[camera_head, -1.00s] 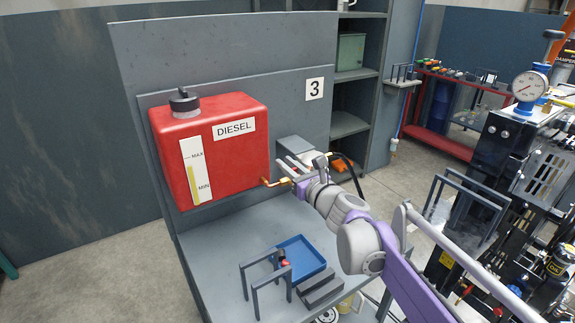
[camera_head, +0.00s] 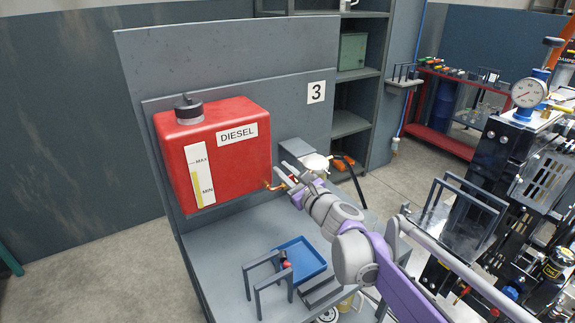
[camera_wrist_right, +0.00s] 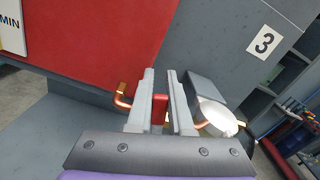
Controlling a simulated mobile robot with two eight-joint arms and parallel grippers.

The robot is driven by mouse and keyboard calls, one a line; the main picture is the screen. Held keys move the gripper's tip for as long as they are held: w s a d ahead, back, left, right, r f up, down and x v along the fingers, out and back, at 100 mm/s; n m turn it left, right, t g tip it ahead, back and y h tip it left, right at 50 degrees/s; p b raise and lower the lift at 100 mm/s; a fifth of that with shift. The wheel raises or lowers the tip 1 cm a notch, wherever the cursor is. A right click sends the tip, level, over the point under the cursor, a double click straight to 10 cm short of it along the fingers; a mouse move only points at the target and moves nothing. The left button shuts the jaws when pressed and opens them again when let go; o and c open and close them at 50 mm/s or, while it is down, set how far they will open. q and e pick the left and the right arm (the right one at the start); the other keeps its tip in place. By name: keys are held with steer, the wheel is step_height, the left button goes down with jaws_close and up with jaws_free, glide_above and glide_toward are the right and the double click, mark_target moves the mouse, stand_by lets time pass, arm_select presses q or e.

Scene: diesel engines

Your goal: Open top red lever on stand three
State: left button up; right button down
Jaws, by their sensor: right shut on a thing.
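Stand three, marked by a white number 3 sign (camera_head: 316,92), carries a red diesel tank (camera_head: 215,150) with a black cap. A copper pipe (camera_head: 274,186) comes out at the tank's lower right. My right gripper (camera_head: 285,172) is at this pipe, reaching in from the lower right. In the right wrist view, a red lever (camera_wrist_right: 159,108) stands between the two fingers of the right gripper (camera_wrist_right: 161,72), with copper pipe on both sides. The gripper is shut on the lever. In the head view the gripper largely hides the lever. My left gripper is not in view.
A white round-topped part (camera_wrist_right: 216,117) is close to the right of the fingers. Below, the stand's shelf holds a blue tray (camera_head: 301,262) and a dark handle frame (camera_head: 268,280). An engine with a pressure gauge (camera_head: 528,93) stands at the right.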

steer(key=shift+s+a+f+n+p, duration=0.2)
steer(key=shift+n+p, duration=0.3)
steer(key=shift+n, duration=0.4)
steer(key=shift+s+a+f+n+p, duration=0.15)
steer(key=shift+a+n+p, duration=0.25)
steer(key=shift+n, duration=0.5)
steer(key=c, duration=0.8)
jaws_free()
steer(key=shift+d, duration=0.1)
steer(key=v, duration=1.1)
